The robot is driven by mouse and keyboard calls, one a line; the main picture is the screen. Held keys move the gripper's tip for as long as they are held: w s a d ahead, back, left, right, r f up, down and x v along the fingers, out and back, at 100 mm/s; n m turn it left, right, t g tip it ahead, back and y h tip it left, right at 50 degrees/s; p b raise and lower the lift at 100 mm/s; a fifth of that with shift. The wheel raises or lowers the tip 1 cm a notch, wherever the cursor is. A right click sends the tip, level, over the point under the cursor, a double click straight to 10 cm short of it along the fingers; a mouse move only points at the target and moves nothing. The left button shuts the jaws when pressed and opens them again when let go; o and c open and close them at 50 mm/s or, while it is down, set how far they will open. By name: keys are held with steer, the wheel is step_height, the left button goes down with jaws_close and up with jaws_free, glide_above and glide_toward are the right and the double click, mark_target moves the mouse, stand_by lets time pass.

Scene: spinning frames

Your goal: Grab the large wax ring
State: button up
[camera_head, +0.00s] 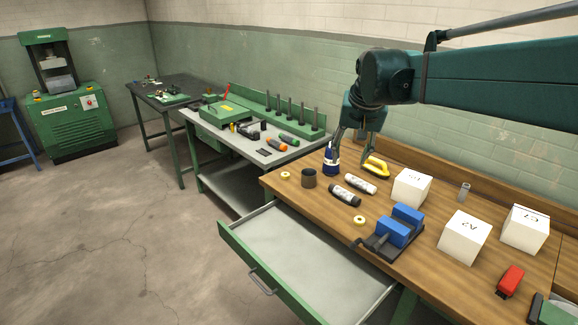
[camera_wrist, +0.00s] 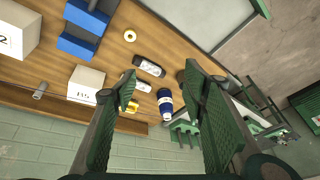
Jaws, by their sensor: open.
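Two small yellow rings lie flat on the wooden workbench (camera_head: 290,189). One ring (camera_head: 359,220) is near the front edge, left of the blue vise; the other ring (camera_head: 285,175) is at the bench's left end beside a dark cup. They look close in size, so I cannot tell surely which is the large wax ring. One ring (camera_wrist: 130,35) shows in the wrist view beyond the fingers. My gripper (camera_head: 357,150) is open and empty above the back of the bench, near the blue bottle and the yellow tool, apart from both rings.
A blue bottle (camera_head: 331,160), yellow tool (camera_head: 375,168), dark cup (camera_head: 308,178), white tube (camera_head: 360,183) and black tube (camera_head: 344,195) stand or lie around. The blue vise (camera_head: 400,226) and white boxes (camera_head: 411,188) occupy the right. An open drawer (camera_head: 310,262) juts out in front.

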steer(key=w+a+g+p, duration=0.1)
steer(key=w+a, duration=0.1)
steer(key=w, duration=0.5)
steer(key=w+a+p, duration=0.1)
steer(key=w+a, duration=0.2)
steer(key=w, duration=0.3)
steer(key=m+g+p, duration=0.3)
steer(key=p, duration=0.5)
glide_above(285, 176)
steer(key=w, duration=0.1)
step_height(285, 176, down, 24)
steer(key=shift+w+a+f, duration=0.1)
steer(key=shift+w+f, duration=0.05)
steer(key=shift+f, duration=0.55)
steer(key=shift+f, duration=1.25)
steer(key=shift+f, duration=2.6)
